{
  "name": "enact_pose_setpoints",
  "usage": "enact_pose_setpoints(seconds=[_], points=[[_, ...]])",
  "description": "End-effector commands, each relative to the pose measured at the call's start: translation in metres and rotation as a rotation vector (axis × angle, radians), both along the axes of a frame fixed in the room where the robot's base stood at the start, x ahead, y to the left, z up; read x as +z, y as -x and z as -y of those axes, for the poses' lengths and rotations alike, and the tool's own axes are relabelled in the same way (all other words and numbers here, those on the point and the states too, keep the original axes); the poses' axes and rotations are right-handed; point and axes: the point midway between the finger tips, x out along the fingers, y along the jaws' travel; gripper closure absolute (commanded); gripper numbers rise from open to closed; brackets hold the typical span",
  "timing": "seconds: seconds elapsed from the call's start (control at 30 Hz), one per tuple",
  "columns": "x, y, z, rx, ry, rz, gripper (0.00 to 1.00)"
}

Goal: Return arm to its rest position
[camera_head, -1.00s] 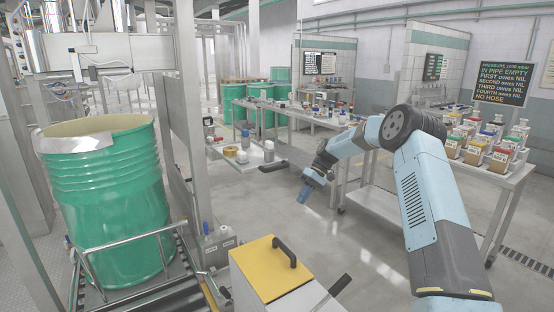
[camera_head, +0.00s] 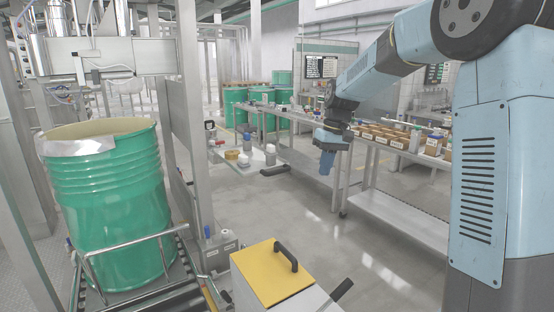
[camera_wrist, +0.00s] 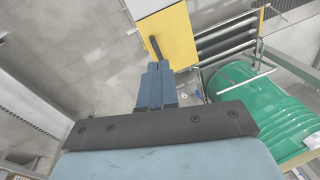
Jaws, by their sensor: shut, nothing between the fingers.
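My gripper (camera_head: 326,163) hangs at the end of my light-blue arm in the head view, pointing down over open floor. It is to the right of the small shelf with bottles and in front of the long benches. In the wrist view my gripper (camera_wrist: 155,66) shows as blue fingers held together, with nothing between them. Beyond the fingertips in that view lie the yellow lid (camera_wrist: 172,38) with its dark handle and the grey floor. My arm rises to the right and fills the right side of the head view.
A green drum (camera_head: 110,205) with an open top stands on a roller conveyor at left; it also shows in the wrist view (camera_wrist: 265,110). A yellow-lidded box (camera_head: 268,275) stands front centre. A small shelf (camera_head: 262,165) holds bottles. A bench (camera_head: 395,215) stands behind my arm. The middle floor is clear.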

Motion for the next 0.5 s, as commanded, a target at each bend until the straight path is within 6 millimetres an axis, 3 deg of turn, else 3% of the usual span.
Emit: enact_pose_setpoints(seconds=[0.2, 0.5], points=[[0.033, 0.054, 0.014, -0.062, 0.055, 0.083, 1.00], [0.061, 0.129, 0.036, -0.153, 0.105, 0.195, 1.00]])
